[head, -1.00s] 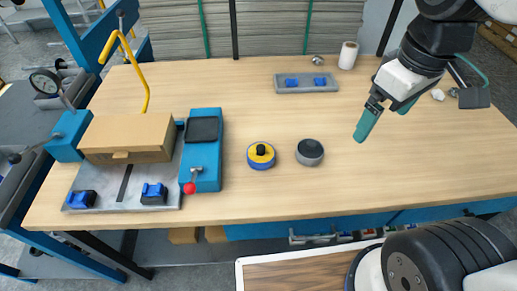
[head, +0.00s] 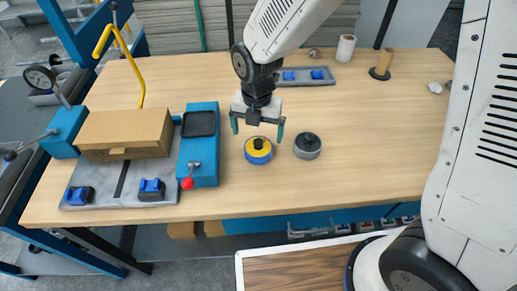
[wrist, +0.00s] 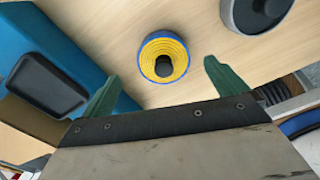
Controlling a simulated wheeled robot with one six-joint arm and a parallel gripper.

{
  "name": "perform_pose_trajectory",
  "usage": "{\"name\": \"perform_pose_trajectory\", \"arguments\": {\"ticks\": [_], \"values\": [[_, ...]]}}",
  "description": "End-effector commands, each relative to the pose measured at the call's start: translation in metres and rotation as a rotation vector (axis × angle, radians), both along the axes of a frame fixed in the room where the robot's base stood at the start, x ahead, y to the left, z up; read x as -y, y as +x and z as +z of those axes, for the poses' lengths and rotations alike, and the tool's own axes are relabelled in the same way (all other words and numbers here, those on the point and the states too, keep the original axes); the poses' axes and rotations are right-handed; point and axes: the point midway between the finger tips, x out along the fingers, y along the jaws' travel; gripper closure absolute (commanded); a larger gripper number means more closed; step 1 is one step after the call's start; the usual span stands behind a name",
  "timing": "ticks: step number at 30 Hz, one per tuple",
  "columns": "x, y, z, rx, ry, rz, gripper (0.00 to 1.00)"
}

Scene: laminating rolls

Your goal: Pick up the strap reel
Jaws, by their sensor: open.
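A round blue reel with a yellow top and a black centre knob (head: 258,151) lies on the wooden workbench; I take it as the strap reel. In the wrist view the reel (wrist: 164,57) shows near the top centre, between the lines of the two fingers. My gripper (head: 258,130) is open and empty, with its green fingers above and just behind the reel. A dark grey round reel (head: 307,146) lies to its right, apart from it, and shows in part at the wrist view's upper right (wrist: 256,12).
A blue machine (head: 202,150) with a red knob stands left of the reel, beside a cardboard box (head: 125,135). A grey tray (head: 306,77) with blue pieces lies behind. A white roll (head: 345,48) and a brown roll (head: 383,64) stand at the back right. The bench's right middle is clear.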

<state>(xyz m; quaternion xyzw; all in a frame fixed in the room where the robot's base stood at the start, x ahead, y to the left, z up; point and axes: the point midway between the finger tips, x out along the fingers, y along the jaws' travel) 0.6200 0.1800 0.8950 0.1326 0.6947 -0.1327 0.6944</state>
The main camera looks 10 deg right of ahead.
Motion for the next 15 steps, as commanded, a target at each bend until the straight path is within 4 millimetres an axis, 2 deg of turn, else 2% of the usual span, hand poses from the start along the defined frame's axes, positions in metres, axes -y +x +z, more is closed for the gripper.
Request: {"name": "perform_pose_trajectory", "arguments": {"ticks": [9, 15], "values": [[0.003, -0.006, -0.045, -0.003, -0.002, -0.004, 0.02], [0.002, -0.005, -0.056, 0.0, -0.001, -0.005, 0.02]]}}
